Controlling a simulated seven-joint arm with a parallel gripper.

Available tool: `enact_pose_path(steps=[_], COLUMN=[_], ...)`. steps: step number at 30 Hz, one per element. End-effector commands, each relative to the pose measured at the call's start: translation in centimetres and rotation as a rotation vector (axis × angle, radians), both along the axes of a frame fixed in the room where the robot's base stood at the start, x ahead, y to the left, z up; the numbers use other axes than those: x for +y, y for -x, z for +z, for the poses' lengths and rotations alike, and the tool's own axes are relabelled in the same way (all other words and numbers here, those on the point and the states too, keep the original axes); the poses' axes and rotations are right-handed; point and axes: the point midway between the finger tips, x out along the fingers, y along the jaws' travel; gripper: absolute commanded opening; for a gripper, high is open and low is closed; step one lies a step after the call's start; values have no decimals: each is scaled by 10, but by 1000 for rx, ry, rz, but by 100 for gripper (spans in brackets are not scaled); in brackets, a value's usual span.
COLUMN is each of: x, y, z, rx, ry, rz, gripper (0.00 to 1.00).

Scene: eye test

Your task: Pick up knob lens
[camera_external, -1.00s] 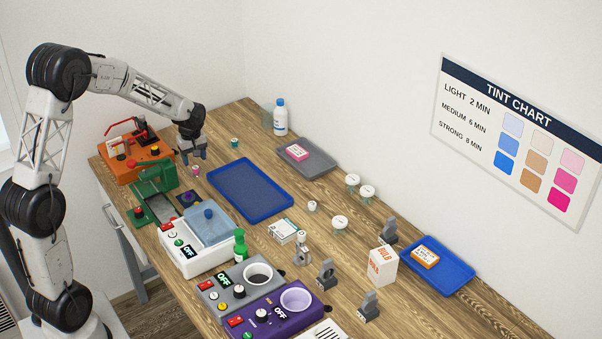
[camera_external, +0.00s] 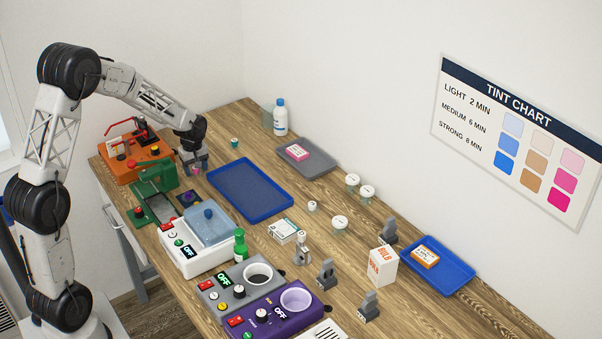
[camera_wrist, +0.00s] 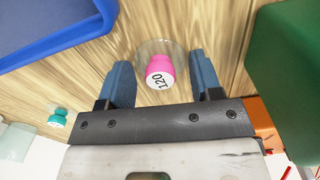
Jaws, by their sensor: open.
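A pink knob marked 120 (camera_wrist: 159,68), with a clear round piece (camera_wrist: 150,47) behind it, lies between my fingers in the wrist view. I take it for the knob lens. In the external view it is a small pink spot (camera_external: 196,171) under my gripper (camera_external: 194,165), partly hidden by the fingers. My gripper (camera_wrist: 160,78) is open, with one blue finger on each side of the knob. Gaps show between the knob and both fingers. A teal knob (camera_wrist: 57,119) lies to the left in the wrist view and behind my gripper in the external view (camera_external: 234,142).
A green machine (camera_external: 155,177) and an orange station (camera_external: 140,165) stand close to my gripper on the left. A blue tray (camera_external: 226,196) lies to its right. A grey tray (camera_external: 325,165) with a pink box is farther back. Bare wood surrounds the knob.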

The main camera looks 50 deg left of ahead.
Motion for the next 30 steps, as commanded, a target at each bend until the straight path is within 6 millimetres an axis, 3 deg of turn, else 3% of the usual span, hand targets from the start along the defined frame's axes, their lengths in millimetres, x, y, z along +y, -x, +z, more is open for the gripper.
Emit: enact_pose_path(steps=[3, 13, 23, 30], x=[0, 0, 0, 0], y=[0, 0, 0, 0], z=[0, 0, 2, 21], rx=[0, 0, 0, -1], ry=[0, 0, 0, -1], rz=[0, 0, 0, 0], gripper=[57, 7, 6, 6])
